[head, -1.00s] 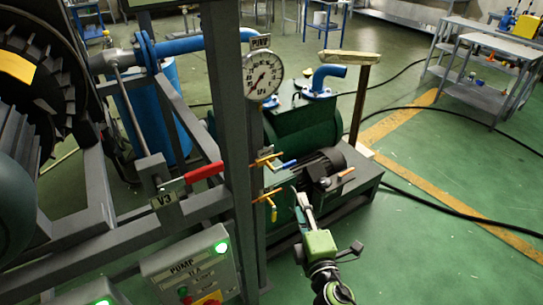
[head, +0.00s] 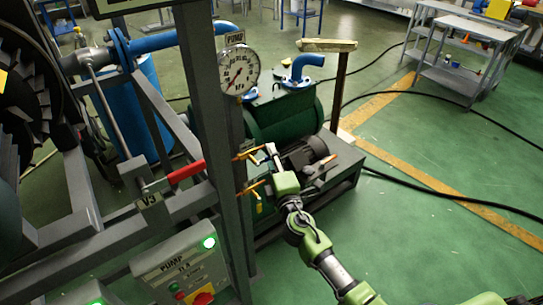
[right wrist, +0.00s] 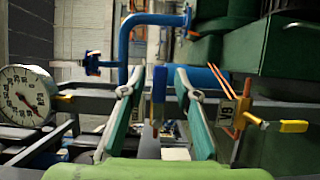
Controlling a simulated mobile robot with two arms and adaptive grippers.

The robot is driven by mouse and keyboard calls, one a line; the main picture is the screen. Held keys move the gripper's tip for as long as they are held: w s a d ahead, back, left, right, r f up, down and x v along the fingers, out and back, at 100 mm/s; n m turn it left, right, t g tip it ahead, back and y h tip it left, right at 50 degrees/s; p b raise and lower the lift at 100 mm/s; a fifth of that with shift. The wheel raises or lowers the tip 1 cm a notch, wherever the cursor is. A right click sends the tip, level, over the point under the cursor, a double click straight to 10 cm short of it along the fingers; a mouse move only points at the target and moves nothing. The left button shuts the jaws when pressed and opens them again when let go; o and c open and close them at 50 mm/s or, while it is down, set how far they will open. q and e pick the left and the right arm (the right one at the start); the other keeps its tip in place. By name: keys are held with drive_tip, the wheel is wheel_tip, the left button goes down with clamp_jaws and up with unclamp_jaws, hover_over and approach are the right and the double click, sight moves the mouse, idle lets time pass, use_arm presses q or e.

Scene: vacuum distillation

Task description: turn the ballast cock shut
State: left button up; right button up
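Two small cocks with brass-coloured bodies sit on the grey post in the head view. The upper cock (head: 246,154) has a blue handle (right wrist: 158,84), seen in the right wrist view. The lower cock (head: 251,187) has a yellow handle (right wrist: 292,126). A small tag reading about "VB" (right wrist: 226,111) lies between them; I cannot tell for certain which is the ballast cock. My right gripper (right wrist: 160,78) is open, its fingers on either side of the blue handle with visible gaps. In the head view, the gripper hides most of this handle. My left gripper is not in view.
The round pump gauge (head: 238,70) is above the cocks. The green pump (head: 283,118) and dark motor (head: 305,150) stand just behind. A red-handled valve (head: 186,171) and pump switch box (head: 180,265) are left. Open green floor lies right.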

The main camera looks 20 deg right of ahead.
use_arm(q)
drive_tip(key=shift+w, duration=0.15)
use_arm(e)
drive_tip(key=shift+w, duration=0.2)
clamp_jaws()
